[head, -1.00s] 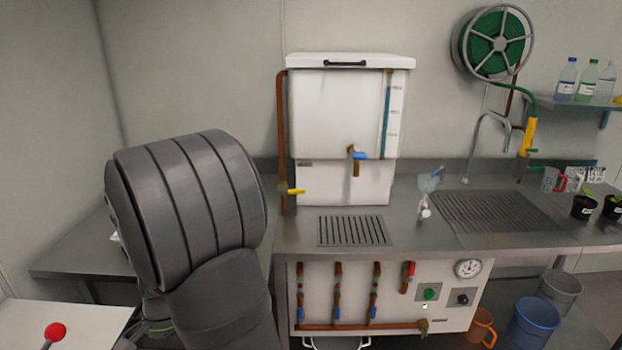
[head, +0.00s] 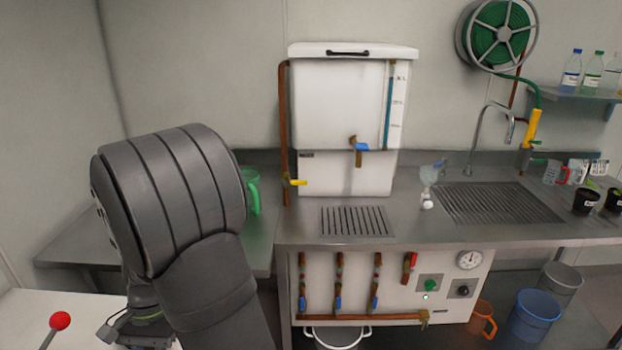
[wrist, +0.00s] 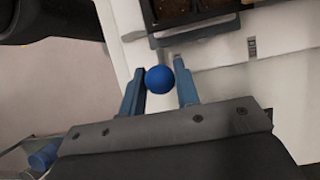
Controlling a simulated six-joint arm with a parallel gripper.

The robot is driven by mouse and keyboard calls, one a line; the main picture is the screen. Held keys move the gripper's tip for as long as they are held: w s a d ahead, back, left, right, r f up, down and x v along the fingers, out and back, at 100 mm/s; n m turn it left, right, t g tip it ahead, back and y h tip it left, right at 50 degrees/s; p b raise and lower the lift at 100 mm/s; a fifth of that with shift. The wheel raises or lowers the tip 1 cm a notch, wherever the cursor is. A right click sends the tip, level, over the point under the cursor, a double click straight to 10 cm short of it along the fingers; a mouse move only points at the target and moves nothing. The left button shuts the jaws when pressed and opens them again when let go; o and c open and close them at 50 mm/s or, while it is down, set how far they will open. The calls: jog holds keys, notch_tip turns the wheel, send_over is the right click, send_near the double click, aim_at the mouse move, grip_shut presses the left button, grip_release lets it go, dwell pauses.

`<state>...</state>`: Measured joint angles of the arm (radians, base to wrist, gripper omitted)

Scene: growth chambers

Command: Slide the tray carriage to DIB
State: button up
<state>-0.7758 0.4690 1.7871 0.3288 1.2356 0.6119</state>
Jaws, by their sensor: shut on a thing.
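In the wrist view, my gripper (wrist: 161,74) has its two blue fingers on either side of a round blue knob (wrist: 159,80) and is shut on it. Just beyond the knob is the edge of a grey tray carriage (wrist: 180,38) bearing dark, soil-filled cells at the top of the picture. The carriage sits over a white surface. A small dark mark (wrist: 252,47) lies on that surface to the right, too small to read. In the head view my arm hides the gripper, the knob and the carriage. I cannot see a readable DIB mark.
In the head view, a red-knobbed lever (head: 60,320) stands at the white table (head: 20,310), lower left. A steel counter (head: 300,228) with a white tank (head: 340,110) runs behind my arm. A green jug (head: 251,190) stands beside the tank.

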jog(key=shift+a, duration=3.55)
jog(key=o, duration=0.7)
jog(key=shift+r, duration=0.15)
jog(key=shift+d+r, duration=0.1)
jog(key=shift+r, duration=3.8)
